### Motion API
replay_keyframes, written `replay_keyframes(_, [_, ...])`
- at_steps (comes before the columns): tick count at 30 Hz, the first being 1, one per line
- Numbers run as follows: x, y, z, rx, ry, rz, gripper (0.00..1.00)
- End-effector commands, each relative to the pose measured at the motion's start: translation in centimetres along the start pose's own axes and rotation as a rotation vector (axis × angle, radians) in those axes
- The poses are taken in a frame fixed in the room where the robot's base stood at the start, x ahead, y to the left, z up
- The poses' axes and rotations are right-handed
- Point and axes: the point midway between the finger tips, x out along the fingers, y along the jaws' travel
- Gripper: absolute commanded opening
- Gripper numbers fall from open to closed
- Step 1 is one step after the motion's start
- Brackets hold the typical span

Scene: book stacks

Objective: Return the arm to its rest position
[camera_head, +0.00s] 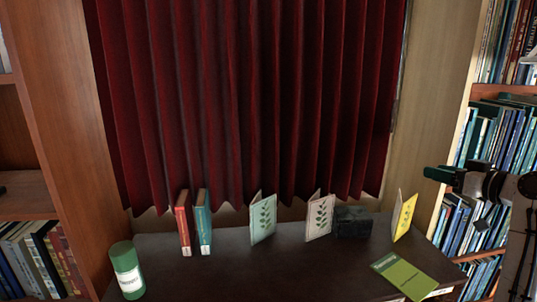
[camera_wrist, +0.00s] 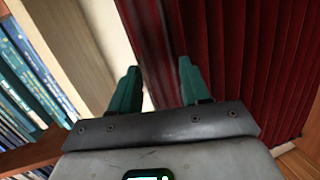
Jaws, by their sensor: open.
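My gripper (camera_head: 440,174) shows at the right edge in the head view, raised above the table and in front of the right bookshelf. In the wrist view my gripper (camera_wrist: 158,90) has its two green fingers apart with nothing between them. Behind the fingers are the red curtain and a pale wall strip. My arm runs off the right edge of the head view, so most of it is hidden.
A dark table (camera_head: 300,265) holds a red book (camera_head: 184,225), a teal book (camera_head: 203,222), standing cards, including a yellow one (camera_head: 404,216), a black block (camera_head: 352,221), a green can (camera_head: 127,270) and a flat green booklet (camera_head: 404,275). Bookshelves (camera_head: 62,130) flank the red curtain (camera_head: 250,100).

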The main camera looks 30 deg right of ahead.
Motion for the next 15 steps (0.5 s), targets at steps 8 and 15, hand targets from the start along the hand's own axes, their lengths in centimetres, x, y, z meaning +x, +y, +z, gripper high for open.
replay_keyframes(8, [3.8,-8.8,11.0,0.057,-0.21,-0.046,0.46])
replay_keyframes(15, [3.0,-19.9,23.4,0.07,-0.481,-0.076,0.46])
